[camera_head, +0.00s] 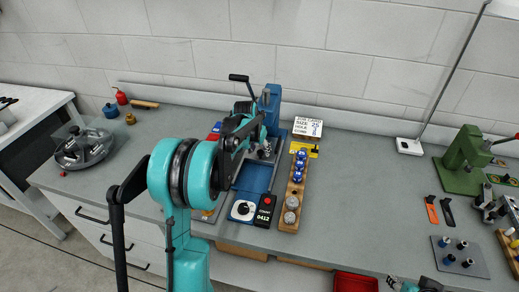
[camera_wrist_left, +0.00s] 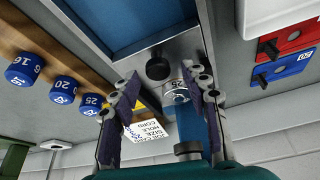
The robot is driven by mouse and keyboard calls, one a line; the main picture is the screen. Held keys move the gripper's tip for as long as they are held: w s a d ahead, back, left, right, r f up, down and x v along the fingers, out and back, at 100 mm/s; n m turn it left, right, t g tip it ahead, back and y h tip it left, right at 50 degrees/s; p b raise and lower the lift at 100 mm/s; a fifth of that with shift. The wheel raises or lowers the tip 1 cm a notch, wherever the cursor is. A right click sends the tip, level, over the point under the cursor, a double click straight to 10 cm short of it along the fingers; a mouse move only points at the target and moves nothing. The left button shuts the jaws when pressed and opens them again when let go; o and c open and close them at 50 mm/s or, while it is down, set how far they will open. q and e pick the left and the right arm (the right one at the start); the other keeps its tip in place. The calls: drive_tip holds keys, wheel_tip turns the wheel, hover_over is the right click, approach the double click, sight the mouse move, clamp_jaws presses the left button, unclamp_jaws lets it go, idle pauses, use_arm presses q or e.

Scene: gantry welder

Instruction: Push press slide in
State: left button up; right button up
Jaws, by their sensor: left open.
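The blue press (camera_head: 272,103) stands at the back middle of the bench, with a black lever on top. Its blue column (camera_wrist_left: 188,125) shows in the left wrist view. A grey metal strip (camera_wrist_left: 182,52) with a black knob (camera_wrist_left: 157,67) lies beside a blue plate (camera_wrist_left: 125,25); I cannot tell for sure that it is the slide. My left gripper (camera_head: 265,149) is open at the press. In the left wrist view, a metal cylinder marked 25 (camera_wrist_left: 175,92) shows between its spread fingers, apart from them. My right gripper (camera_head: 397,284) only peeks in at the bottom edge.
A wooden rack (camera_head: 283,222) with blue-capped pieces stands right of the press. A control box with a red button (camera_head: 266,204) and a dial box (camera_head: 243,210) sit in front. A sign card (camera_head: 308,127) stands behind.

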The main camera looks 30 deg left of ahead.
use_arm(q)
drive_tip(key=v, duration=1.2)
drive_tip(key=shift+w, duration=0.1)
drive_tip(key=s+d+r+t, duration=0.1)
drive_tip(key=s+d+r, duration=0.1)
drive_tip(key=s+d, duration=1.15)
drive_tip(key=s+d+f, duration=0.2)
drive_tip(key=s+f, duration=0.1)
drive_tip(key=s, duration=0.3)
drive_tip(key=s+d+f+t, duration=0.1)
drive_tip(key=s+d+f, duration=0.2)
drive_tip(key=s, duration=0.4)
drive_tip(key=shift+s+d+f+t, duration=0.2)
drive_tip(key=shift+f+t, duration=0.1)
drive_tip(key=shift+f, duration=0.3)
idle(0.4)
